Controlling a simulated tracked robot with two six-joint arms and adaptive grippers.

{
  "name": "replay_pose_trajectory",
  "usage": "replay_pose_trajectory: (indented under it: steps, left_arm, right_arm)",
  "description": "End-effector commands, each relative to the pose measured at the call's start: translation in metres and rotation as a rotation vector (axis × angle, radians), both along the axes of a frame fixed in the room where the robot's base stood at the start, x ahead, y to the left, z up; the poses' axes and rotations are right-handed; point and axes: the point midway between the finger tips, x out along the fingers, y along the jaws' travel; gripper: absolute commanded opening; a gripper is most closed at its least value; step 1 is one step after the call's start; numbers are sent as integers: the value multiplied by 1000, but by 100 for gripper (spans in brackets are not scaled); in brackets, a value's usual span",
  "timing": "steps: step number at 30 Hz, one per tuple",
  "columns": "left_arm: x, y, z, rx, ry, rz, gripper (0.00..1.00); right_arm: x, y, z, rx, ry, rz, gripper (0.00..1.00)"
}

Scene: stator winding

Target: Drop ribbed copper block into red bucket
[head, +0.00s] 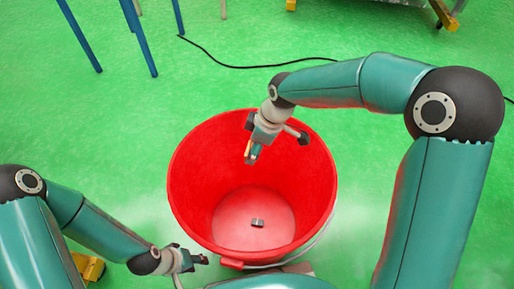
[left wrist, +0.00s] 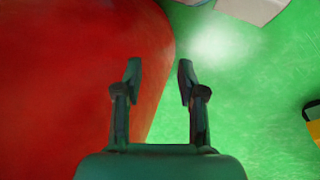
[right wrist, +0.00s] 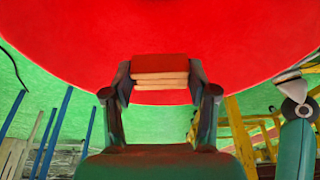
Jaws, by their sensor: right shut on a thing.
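The ribbed copper block (right wrist: 160,79) is between the fingers of my right gripper (right wrist: 160,88), which is shut on it. Its light ribs and reddish top show in the right wrist view. In the head view my right gripper (head: 253,155) is over the opening of the red bucket (head: 191,198), with only a small orange part of the block (head: 248,147) showing. My left gripper (head: 203,259) is low, outside the bucket near its front left. In the left wrist view my left gripper (left wrist: 159,80) is open and empty, beside the red bucket wall (left wrist: 70,75).
A small grey piece (head: 257,222) lies on the bucket's bottom. Blue legs (head: 140,40) stand at the back left. A black cable (head: 240,66) runs over the green floor (head: 120,120) behind the bucket. A yellow part (head: 88,267) is at the lower left.

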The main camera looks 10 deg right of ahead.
Motion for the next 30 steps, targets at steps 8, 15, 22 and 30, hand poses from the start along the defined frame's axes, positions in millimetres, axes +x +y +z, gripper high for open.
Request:
replay_pose_trajectory:
  steps: [8,15,22,30]
  left_arm:
    - [0,0,-27,0,0,0,40]
    - [0,0,-42,0,0,0,40]
    - [0,0,-43,0,0,0,40]
    - [0,0,-43,0,0,0,40]
  right_arm:
    - [1,6,-33,0,1,14,9]
    - [2,7,-52,0,0,14,9]
    - [2,7,-54,0,0,14,9]
    - [2,7,-54,0,0,15,84]
